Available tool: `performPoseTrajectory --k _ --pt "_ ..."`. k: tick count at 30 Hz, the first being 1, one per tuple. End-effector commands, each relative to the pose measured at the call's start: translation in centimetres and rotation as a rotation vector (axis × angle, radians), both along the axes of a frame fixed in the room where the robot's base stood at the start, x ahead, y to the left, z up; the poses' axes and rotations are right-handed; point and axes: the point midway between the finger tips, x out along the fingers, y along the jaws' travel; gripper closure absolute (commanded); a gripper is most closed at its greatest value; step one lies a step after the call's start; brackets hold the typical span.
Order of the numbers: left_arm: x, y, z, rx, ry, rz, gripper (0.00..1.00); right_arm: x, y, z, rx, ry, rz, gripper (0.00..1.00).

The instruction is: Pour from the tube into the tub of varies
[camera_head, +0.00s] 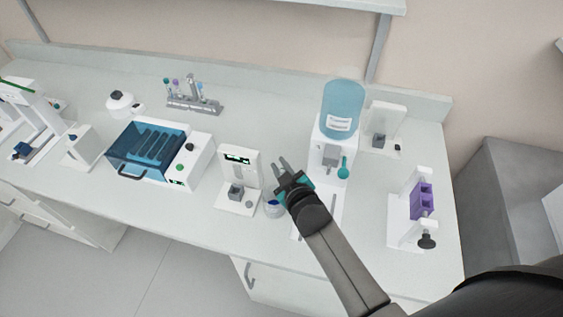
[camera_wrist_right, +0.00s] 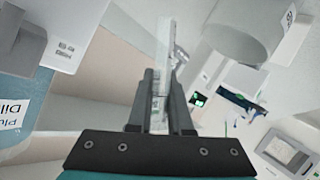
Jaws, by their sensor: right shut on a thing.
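My right gripper (camera_head: 283,171) is shut on a clear, narrow tube (camera_wrist_right: 164,42), which shows between the two dark fingers in the right wrist view. The tube sticks out past the fingertips. I cannot make it out in the head view, nor tell what is in it. A small bluish-grey tub (camera_head: 273,208) stands on the bench in the head view, just below and left of the gripper, partly beside the wrist. The gripper appears to be above the bench, close to the tub. My left gripper is not in view.
A white instrument (camera_head: 238,182) stands just left of the tub. A dispenser with a blue bottle (camera_head: 343,105) is behind the gripper. A purple-blocked stand (camera_head: 421,200) is at the right. A blue-lidded box (camera_head: 147,150) and a tube rack (camera_head: 195,103) are left.

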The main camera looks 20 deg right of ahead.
Motion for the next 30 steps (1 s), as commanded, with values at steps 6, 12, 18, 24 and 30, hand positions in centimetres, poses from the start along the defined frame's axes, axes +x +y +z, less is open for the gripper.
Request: performPoseTrajectory --k 6,12,18,24,30 --pt "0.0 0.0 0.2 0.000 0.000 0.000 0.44 0.0 0.0 0.0 0.011 0.002 0.000 1.00" --pt "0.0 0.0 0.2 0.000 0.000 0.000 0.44 0.0 0.0 0.1 0.014 0.003 0.000 1.00" --pt "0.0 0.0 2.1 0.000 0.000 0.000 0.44 0.2 -1.1 0.5 0.129 0.024 0.001 1.00" --pt "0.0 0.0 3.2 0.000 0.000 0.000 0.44 0.4 -2.4 0.3 0.312 0.058 0.002 1.00" --pt "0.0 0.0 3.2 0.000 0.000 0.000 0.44 0.5 -3.0 0.0 0.431 0.077 0.000 1.00"
